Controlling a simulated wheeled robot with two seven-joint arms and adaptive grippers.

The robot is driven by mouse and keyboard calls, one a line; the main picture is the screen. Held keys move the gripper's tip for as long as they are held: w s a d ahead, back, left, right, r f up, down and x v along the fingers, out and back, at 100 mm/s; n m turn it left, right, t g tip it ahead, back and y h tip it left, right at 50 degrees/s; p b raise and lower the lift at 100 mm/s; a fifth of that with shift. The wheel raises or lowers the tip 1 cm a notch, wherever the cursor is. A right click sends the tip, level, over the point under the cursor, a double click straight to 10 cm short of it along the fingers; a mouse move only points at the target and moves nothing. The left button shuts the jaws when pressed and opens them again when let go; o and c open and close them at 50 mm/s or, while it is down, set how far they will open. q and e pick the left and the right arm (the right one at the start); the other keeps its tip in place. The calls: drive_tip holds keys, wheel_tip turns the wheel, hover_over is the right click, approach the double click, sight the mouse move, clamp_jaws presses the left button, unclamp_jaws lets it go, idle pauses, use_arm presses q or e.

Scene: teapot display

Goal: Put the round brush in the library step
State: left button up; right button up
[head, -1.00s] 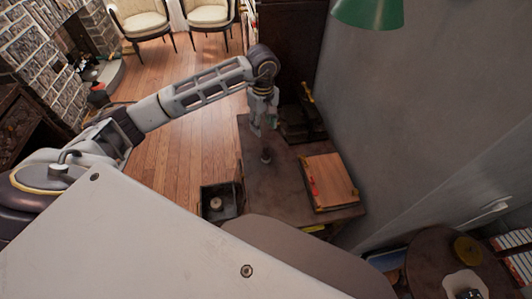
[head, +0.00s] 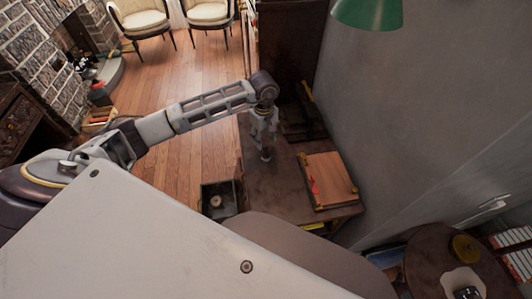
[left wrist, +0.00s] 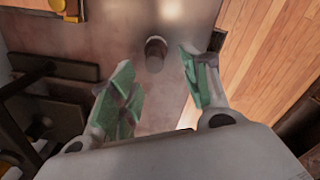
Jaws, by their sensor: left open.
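A small dark upright object, which I take for the round brush (head: 266,156), stands on the brown table (head: 262,190). In the left wrist view the brush (left wrist: 155,54) shows as a dark round top between and just beyond the fingertips, apart from both. My left gripper (head: 264,143) is open and empty, pointing down just above the brush; its green-padded fingers show in the wrist view (left wrist: 158,64). A dark open box (head: 219,199) with a pale round thing inside stands beside the table's left edge; it may be the library step. My right gripper is not in view.
A wooden board or case (head: 329,180) with a red item lies on the table's right part. A dark stand (head: 300,120) is at the table's back, near the gripper. A grey wall (head: 420,110) bounds the right. The table's front middle is clear.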

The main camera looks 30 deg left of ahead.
sight(266, 145)
use_arm(q)
drive_tip(key=shift+f, duration=0.45)
drive_tip(key=shift+f, duration=0.1)
drive_tip(key=shift+w+d+f+p, duration=0.15)
drive_tip(key=shift+f+p, duration=0.05)
drive_tip(key=shift+f, duration=0.5)
drive_tip(key=shift+w+d+f+p, duration=0.1)
drive_tip(key=shift+d+f+p, duration=0.1)
drive_tip(key=shift+f, duration=1.55)
clamp_jaws()
drive_tip(key=shift+a, duration=0.1)
drive_tip(key=shift+r+b, duration=0.45)
drive_tip(key=shift+r, duration=4.55)
